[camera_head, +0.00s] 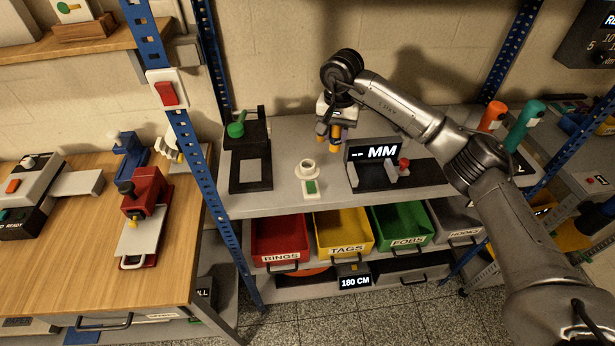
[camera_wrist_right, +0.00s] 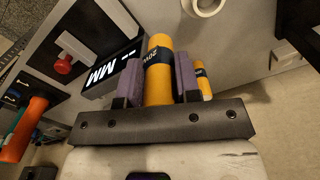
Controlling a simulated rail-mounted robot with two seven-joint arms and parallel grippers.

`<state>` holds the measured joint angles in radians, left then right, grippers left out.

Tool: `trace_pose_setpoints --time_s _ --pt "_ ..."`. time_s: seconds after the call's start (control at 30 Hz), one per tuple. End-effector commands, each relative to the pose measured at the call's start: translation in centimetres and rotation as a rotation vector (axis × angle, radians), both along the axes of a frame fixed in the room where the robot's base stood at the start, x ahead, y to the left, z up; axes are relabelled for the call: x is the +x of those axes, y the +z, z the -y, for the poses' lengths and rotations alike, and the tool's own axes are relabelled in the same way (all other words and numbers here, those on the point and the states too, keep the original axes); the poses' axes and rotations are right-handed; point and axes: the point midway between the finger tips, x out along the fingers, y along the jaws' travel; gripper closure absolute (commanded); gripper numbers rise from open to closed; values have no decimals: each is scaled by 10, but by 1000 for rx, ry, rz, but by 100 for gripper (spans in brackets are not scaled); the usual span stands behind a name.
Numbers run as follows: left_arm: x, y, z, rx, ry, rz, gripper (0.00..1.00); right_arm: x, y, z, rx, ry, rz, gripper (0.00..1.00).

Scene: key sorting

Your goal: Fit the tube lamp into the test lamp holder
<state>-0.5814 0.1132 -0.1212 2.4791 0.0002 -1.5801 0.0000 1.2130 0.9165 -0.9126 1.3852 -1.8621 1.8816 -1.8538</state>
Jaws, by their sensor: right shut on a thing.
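My right gripper (camera_head: 329,130) hangs above the back of the grey shelf, near its middle. In the right wrist view its purple-padded fingers (camera_wrist_right: 160,82) are shut on a yellow tube lamp (camera_wrist_right: 159,90) with a dark band marked 20W. A second, smaller yellow piece with a dark band (camera_wrist_right: 201,82) shows beside the fingers; I cannot tell how far behind it is. The likely lamp holder is a white ring socket (camera_head: 307,167) on a white base with a green patch. It stands below and in front of the gripper, apart from the lamp. My left gripper is out of view.
A black display reading MM (camera_head: 381,151) stands right of the socket, with a red knob (camera_head: 404,164). A black stand with a green handle (camera_head: 237,129) is to the left. Labelled bins, such as the yellow one (camera_head: 343,230), sit below. A blue post (camera_head: 206,180) rises at left.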

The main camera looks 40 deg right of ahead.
Motion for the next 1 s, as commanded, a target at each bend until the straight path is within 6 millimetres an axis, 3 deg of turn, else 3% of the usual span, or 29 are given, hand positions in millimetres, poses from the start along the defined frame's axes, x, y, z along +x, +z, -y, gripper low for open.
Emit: trace_pose_setpoints --time_s 0.1,0.2,0.33,0.8,1.0 --pt "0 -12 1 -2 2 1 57 6 14 30 1 -110 3 92" --pt "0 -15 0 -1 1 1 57 6 24 45 0 -168 0 92" --pt "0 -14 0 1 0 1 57 9 26 48 -1 -203 -3 92" --pt "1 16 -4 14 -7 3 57 39 -23 -32 0 -208 -5 92" --pt "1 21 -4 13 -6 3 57 47 -36 -49 -1 -211 -2 92"
